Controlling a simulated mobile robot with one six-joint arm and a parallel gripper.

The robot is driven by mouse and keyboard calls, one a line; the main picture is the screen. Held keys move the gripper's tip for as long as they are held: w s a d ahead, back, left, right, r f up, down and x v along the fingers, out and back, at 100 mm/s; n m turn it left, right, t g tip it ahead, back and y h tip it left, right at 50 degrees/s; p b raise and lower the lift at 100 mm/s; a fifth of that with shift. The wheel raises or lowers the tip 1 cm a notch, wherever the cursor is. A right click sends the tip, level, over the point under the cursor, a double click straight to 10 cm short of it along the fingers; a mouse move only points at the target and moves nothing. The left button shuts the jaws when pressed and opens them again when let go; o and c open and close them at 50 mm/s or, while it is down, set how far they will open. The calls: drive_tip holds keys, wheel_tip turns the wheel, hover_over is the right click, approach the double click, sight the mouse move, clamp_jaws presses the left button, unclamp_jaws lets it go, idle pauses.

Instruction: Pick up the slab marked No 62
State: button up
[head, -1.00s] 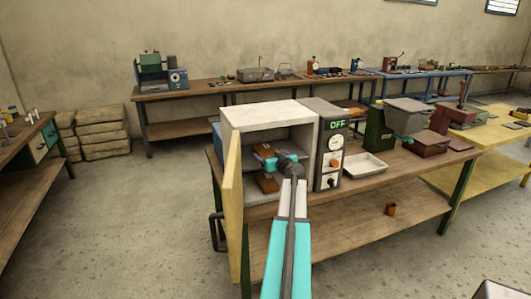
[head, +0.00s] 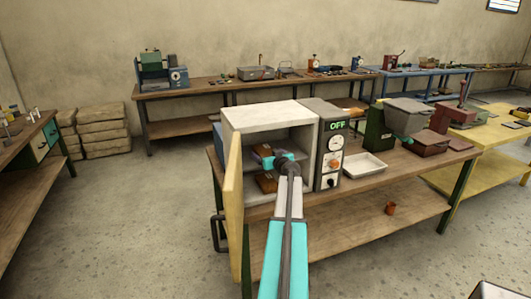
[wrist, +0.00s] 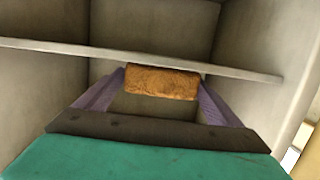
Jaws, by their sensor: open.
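A brown slab (wrist: 162,82) shows in the wrist view ahead of my gripper (wrist: 160,92), between its two purple fingers. The fingers are open, and I cannot tell whether they touch it. In the head view my gripper (head: 271,160) is inside the open white cabinet (head: 268,113). One brown slab (head: 263,149) shows at the upper level, partly hidden by the gripper. Another brown slab (head: 266,183) lies lower down. No number is readable on either slab.
The yellow cabinet door (head: 233,205) stands open at the left. A shelf edge (wrist: 60,47) crosses the cabinet interior. A control panel (head: 332,150) reading OFF is at the right, with a white tray (head: 365,166) beside it on the bench.

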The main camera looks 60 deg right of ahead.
drive_tip(key=shift+p+x, duration=0.6)
drive_tip(key=shift+x, duration=0.9)
drive_tip(key=shift+c, duration=0.2)
drive_tip(key=c, duration=1.4)
